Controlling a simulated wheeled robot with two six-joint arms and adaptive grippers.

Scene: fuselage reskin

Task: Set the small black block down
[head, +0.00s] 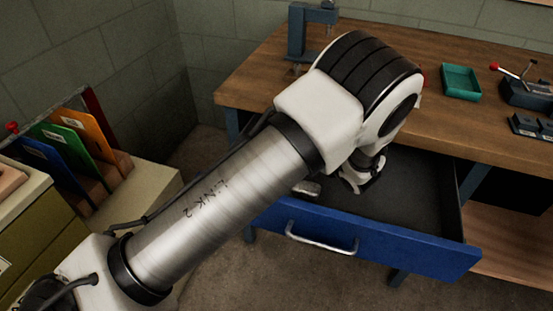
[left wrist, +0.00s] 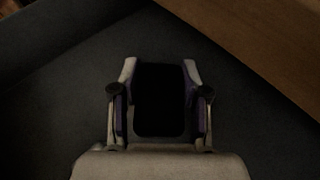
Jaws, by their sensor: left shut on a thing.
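The small black block (left wrist: 160,100) sits between the two fingers of my left gripper (left wrist: 160,68) in the left wrist view. The gripper is shut on it, with a finger along each side. Behind the block is the dark floor of the open drawer (left wrist: 60,100); I cannot tell whether the block touches it. In the head view my left arm reaches over the blue-fronted drawer (head: 420,252), and the arm hides the block and fingertips. My right gripper is in neither view.
The wooden workbench (head: 260,85) stands above the drawer, carrying a blue-grey press (head: 297,35), a green tray (head: 461,82) and black blocks (head: 528,126) at right. A small metallic piece (head: 307,188) shows near the drawer's left end. Coloured binders (head: 65,145) stand at left.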

